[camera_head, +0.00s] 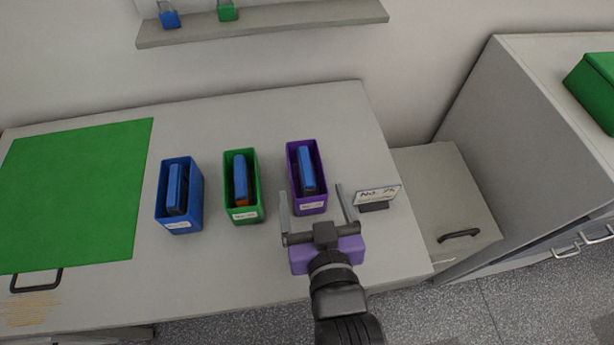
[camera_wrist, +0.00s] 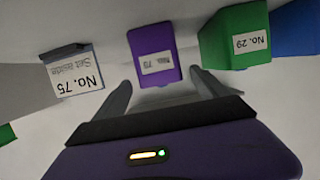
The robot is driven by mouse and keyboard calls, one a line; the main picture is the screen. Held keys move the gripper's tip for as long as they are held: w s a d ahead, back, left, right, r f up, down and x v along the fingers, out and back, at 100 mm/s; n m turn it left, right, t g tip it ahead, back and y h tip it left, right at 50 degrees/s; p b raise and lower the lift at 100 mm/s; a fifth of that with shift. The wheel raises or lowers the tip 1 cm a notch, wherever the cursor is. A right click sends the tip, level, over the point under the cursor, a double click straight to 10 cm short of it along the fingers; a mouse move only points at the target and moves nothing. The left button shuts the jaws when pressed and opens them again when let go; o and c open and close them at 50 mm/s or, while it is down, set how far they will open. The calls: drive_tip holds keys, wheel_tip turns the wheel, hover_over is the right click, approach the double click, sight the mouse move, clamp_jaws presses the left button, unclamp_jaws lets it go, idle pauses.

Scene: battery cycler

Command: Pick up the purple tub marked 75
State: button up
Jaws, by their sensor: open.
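The purple tub (camera_head: 295,160) stands upright on the bench, at the right end of a row of three tubs. It holds a blue block-like item (camera_head: 306,168). Its white front label also shows in the wrist view on the purple tub (camera_wrist: 150,42), but the number is too small to read surely. My gripper (camera_head: 311,190) is open and empty, its fingers pointing toward the tub's labelled front. In the head view the fingertips appear on either side of the tub's near end. In the wrist view the tub lies just beyond and between the fingertips (camera_wrist: 159,80). Contact is not visible.
A card reading "No. 75 Set aside" (camera_wrist: 76,72) stands close right of the purple tub in the head view (camera_head: 378,196). A green tub (camera_head: 243,216) and a blue tub (camera_head: 180,225) stand left. A green mat (camera_head: 75,195) covers the bench's left. A shelf (camera_head: 270,19) runs behind.

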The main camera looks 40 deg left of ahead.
sight(306, 172)
drive_tip(key=shift+p+x, duration=0.7)
drive_tip(key=shift+x, duration=3.05)
drive_tip(key=c, duration=1.7)
drive_tip(key=shift+a+r, duration=0.1)
drive_tip(key=shift+r, duration=0.1)
clamp_jaws()
